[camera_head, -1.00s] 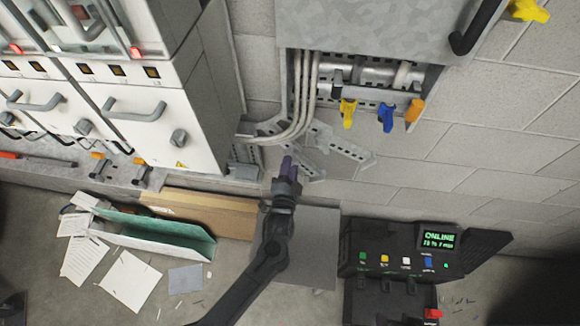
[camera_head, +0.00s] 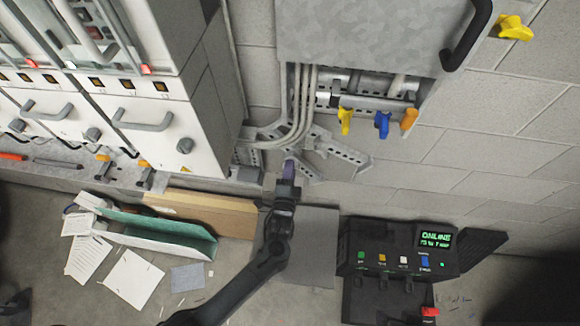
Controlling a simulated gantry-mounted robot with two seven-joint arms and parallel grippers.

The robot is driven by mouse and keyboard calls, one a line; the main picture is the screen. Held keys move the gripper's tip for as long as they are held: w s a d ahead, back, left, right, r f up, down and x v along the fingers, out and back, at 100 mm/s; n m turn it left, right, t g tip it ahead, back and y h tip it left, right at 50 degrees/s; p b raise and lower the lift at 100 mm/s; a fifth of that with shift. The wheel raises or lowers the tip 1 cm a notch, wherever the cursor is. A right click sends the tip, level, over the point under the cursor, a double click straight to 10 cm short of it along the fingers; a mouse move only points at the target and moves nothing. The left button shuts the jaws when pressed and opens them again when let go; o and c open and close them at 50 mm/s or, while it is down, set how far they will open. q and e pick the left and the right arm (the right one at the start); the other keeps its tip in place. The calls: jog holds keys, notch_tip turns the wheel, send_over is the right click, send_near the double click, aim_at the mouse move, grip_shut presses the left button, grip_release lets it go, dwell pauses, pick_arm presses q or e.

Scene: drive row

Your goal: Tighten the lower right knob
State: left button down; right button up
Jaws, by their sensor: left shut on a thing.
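Under the grey wall box (camera_head: 365,35) hang a yellow knob (camera_head: 345,121), a blue knob (camera_head: 382,125) and, furthest right, an orange knob (camera_head: 409,119). Another yellow knob (camera_head: 514,27) is on the wall at the upper right. No gripper touches these coloured knobs. My right gripper is not in view.
White cabinets (camera_head: 160,150) with handles fill the left. Grey cables (camera_head: 300,110) bend close above my left gripper. A black console (camera_head: 395,250) with a lit green display stands lower right. A green folder (camera_head: 160,232), a brown box (camera_head: 210,212) and papers lie below.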

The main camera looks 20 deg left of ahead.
pick_arm(q)
jog(key=m+p, duration=0.6)
jog(key=m, duration=0.5)
jog(key=shift+r+m, duration=0.1)
jog(key=shift+m, duration=0.2)
dwell(0.4)
jog(key=c, duration=1.1)
grip_release()
jog(key=shift+c, duration=0.2)
